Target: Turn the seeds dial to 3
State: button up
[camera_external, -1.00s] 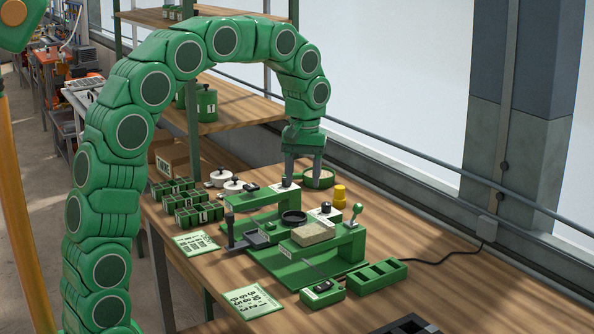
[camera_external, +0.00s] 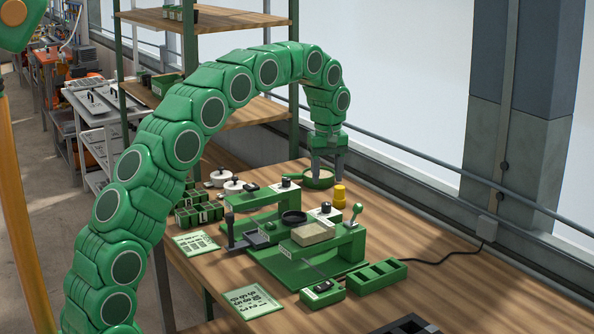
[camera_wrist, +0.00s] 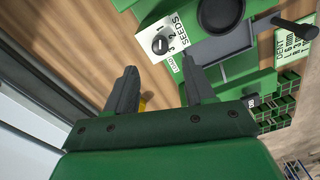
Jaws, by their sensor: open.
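The seeds dial is a dark round knob (camera_wrist: 160,44) on a white plate marked SEEDS with small numerals in the wrist view. It also shows in the external view as a black knob (camera_external: 325,208) on the green seeder (camera_external: 275,262). I cannot tell for certain which number it points to. My gripper (camera_wrist: 160,64) is open, with grey fingers pointing down and nothing visible between them. In the wrist view the knob appears just beyond the gap between the fingertips. In the external view my gripper (camera_external: 327,178) is above and behind the dial, apart from it.
The table at right is mostly clear.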

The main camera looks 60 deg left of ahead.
aim_at(326, 203)
jog(key=shift+f, duration=3.8)
jog(key=shift+c, duration=0.5)
grip_shut()
